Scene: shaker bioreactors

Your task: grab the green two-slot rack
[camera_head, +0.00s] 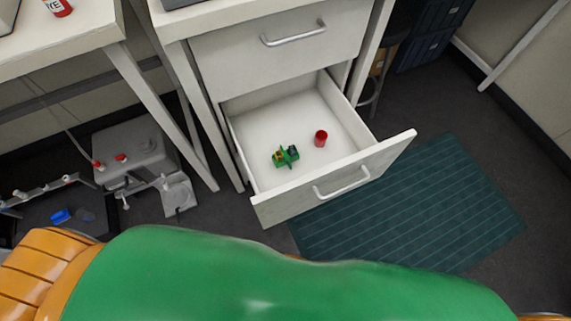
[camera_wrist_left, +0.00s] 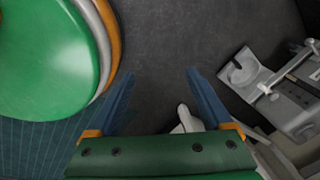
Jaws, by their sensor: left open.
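The green two-slot rack (camera_head: 286,156) lies in the open lower drawer (camera_head: 250,150), on the drawer's white floor, with small dark and yellowish parts in it. It does not show in the left wrist view. My left gripper (camera_wrist_left: 158,85) is open and empty in the left wrist view, with its two blue fingers apart over dark floor. In the head view neither gripper shows. My right gripper is not in view.
A small red cylinder (camera_head: 321,138) stands in the drawer right of the rack. The upper drawer (camera_head: 285,45) is shut. A grey machine (camera_head: 135,150) sits on the floor to the left; a teal mat (camera_head: 420,205) lies right of the drawer front.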

